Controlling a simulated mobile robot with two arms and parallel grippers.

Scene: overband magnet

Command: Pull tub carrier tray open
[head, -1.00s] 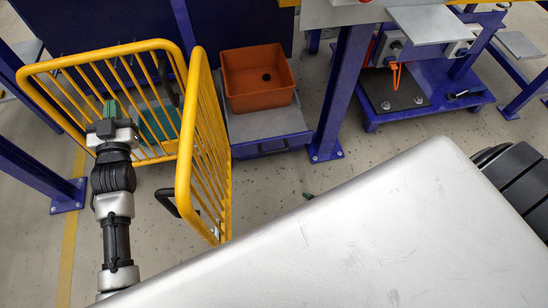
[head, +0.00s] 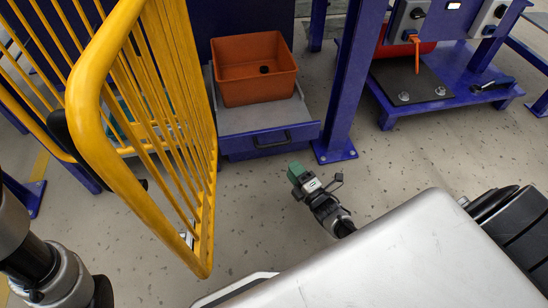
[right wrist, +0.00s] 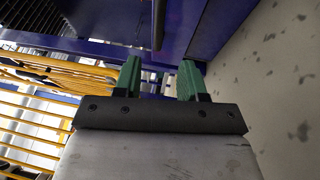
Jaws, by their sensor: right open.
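The tub carrier tray (head: 300,118) is a low blue carrier with a grey top and a dark bar handle (head: 272,138) on its front. An orange tub (head: 256,85) stands on it. My right gripper (head: 297,170) is low over the floor, just in front of the tray and apart from the handle. In the right wrist view its two green fingers (right wrist: 160,80) are spread with nothing between them. A dark bar (right wrist: 158,25), probably the handle, shows ahead of them beside blue panels. Only links of my left arm show at the lower left; its gripper is out of view.
A yellow barred gate (head: 150,100) stands close on the left of the tray. A blue post (head: 345,85) with a floor plate rises on the right. A blue stand with a dark pad (head: 410,82) is at the back right. The floor before the tray is clear.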

